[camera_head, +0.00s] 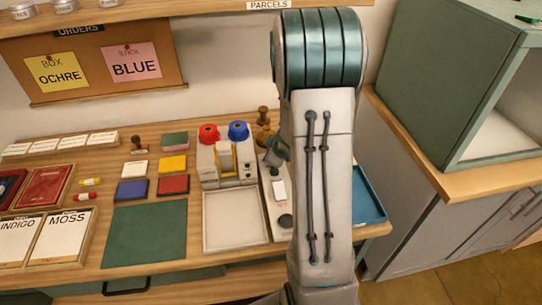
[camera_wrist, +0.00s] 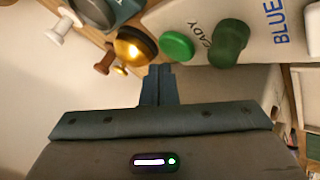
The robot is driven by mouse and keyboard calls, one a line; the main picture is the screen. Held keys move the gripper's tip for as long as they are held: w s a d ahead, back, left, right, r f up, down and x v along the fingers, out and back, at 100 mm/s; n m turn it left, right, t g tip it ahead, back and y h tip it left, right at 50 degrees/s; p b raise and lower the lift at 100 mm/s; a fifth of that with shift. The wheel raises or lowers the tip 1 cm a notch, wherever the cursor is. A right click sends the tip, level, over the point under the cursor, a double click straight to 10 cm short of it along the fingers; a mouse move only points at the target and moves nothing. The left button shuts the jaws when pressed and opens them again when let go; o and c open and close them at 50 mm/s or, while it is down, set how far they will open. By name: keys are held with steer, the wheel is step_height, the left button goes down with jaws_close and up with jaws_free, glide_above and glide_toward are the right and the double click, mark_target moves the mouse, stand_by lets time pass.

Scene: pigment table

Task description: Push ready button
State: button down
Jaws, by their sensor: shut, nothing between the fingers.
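In the wrist view a pale panel (camera_wrist: 262,42) carries partly hidden lettering ending in "EADY", and the word "BLUE". A bright green round piece (camera_wrist: 177,47) and a dark green knob-like piece (camera_wrist: 230,42) stand either side of the "EADY" lettering. I cannot tell for certain which is the ready button. My gripper (camera_wrist: 158,72) is shut and empty, its tips just below the bright green piece in the picture; contact is not clear. In the head view my gripper (camera_head: 277,151) is partly hidden by my arm, above the narrow pale panel (camera_head: 268,208).
A device with red (camera_head: 209,133) and blue (camera_head: 238,131) knobs stands left of my gripper. A brass dome (camera_wrist: 136,46) and wooden-handled tools lie close to the fingertips. A blue tray (camera_head: 370,200) is right of my arm. A green mat (camera_head: 145,233) lies left.

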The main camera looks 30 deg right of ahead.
steer(key=shift+f+b, duration=0.45)
steer(key=shift+b, duration=0.05)
steer(key=shift+f+b, duration=0.45)
stand_by(0.6)
steer(key=shift+r, duration=0.15)
steer(key=shift+r+p, duration=0.75)
step_height(320, 180, up, 6)
steer(key=p, duration=0.5)
